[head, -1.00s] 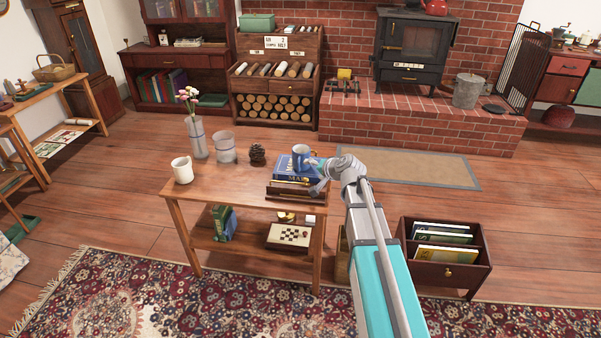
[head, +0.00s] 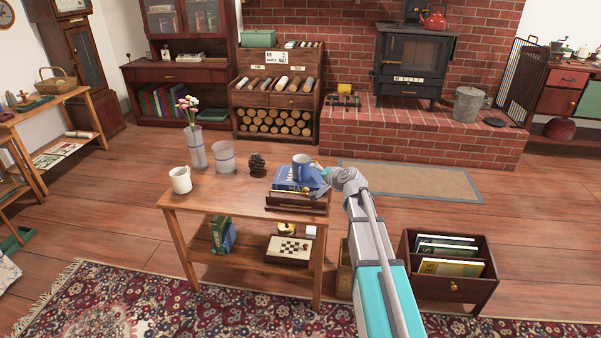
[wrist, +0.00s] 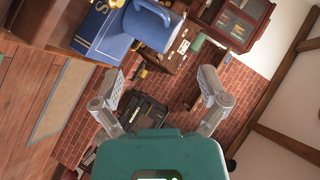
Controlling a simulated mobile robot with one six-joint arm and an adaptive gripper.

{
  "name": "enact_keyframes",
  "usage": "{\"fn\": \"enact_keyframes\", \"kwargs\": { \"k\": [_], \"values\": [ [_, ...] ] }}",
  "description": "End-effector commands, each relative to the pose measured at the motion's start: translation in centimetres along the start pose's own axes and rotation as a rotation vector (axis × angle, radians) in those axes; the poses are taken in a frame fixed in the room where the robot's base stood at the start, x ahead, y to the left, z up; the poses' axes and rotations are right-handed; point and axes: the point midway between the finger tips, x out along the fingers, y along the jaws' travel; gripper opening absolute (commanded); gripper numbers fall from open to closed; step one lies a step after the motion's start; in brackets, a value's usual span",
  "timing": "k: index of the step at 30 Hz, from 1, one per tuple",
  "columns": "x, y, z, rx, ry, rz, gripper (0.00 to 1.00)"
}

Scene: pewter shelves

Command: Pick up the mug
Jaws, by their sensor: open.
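A blue mug (head: 302,167) stands upright on a stack of blue books (head: 291,183) at the right end of the wooden table. In the wrist view the blue mug (wrist: 147,22) shows at the top, cut by the edge, on the blue book (wrist: 101,35). A white mug (head: 180,180) stands at the table's left end. My gripper (head: 323,178) is just right of the books and the blue mug. In the wrist view its two fingers (wrist: 160,85) are spread with nothing between them. The blue mug lies beyond the fingertips, apart from them.
The table (head: 225,199) also holds a glass vase with flowers (head: 196,150), a glass jar (head: 224,158) and a pinecone (head: 257,165). A dark wooden tray (head: 296,203) lies at the books' front. A magazine box (head: 447,282) stands on the floor at right.

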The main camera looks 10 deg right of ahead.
Motion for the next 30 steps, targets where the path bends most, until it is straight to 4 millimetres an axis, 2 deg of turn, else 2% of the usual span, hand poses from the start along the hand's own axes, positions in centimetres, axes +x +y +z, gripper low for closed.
{"fn": "enact_keyframes", "kwargs": {
  "k": [9, 15, 30],
  "values": [
    [4.9, 0.2, -0.1, -0.001, -0.001, 0.0, 0.94],
    [7.1, 0.1, 0.0, 0.001, 0.0, 0.0, 0.94],
    [7.6, 0.1, -0.1, 0.001, 0.001, 0.001, 0.94]
  ]
}}
